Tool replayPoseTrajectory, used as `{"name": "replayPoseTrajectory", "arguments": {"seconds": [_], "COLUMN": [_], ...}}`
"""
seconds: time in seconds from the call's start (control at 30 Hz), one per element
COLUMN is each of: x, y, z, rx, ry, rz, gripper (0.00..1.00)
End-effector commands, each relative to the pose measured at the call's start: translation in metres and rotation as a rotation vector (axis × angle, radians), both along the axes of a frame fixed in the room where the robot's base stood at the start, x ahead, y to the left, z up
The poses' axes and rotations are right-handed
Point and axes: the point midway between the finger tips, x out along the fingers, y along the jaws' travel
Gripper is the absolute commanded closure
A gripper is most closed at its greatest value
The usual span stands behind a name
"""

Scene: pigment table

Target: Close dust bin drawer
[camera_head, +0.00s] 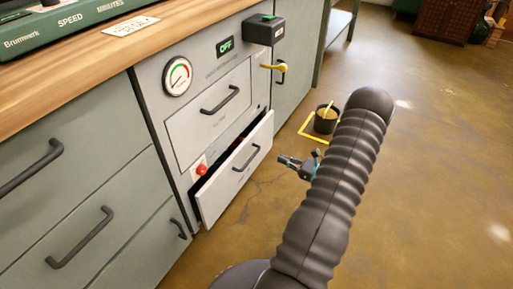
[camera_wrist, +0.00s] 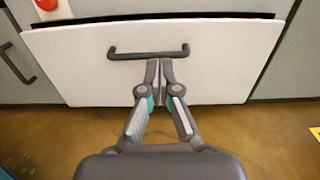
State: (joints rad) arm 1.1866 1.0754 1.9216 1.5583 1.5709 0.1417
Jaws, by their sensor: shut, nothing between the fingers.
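The dust bin drawer (camera_head: 235,168) is the lower drawer of the grey machine panel. It is pulled partly out, with a dark gap showing above its front. Its white front fills much of the wrist view (camera_wrist: 215,80), with a dark bar handle (camera_wrist: 148,52) near its top edge. My gripper (camera_head: 285,160) is shut and empty in front of the drawer.
A closed upper drawer (camera_head: 212,115) is above. A red knob (camera_head: 201,170) is at the panel's lower left. A yellow lever (camera_head: 273,66) sticks out at upper right. A black bucket (camera_head: 326,119) stands on the floor by yellow tape. The floor (camera_head: 430,180) at right is clear.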

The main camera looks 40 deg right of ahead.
Motion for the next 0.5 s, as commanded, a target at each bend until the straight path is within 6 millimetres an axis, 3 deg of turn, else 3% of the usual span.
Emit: {"name": "replayPoseTrajectory", "arguments": {"seconds": [0.17,0.5], "x": [0.012,0.069], "y": [0.004,0.029], "z": [-0.001,-0.001], "rx": [0.004,0.004], "ry": [-0.002,-0.002], "rz": [-0.005,-0.001], "gripper": [1.00,1.00]}}
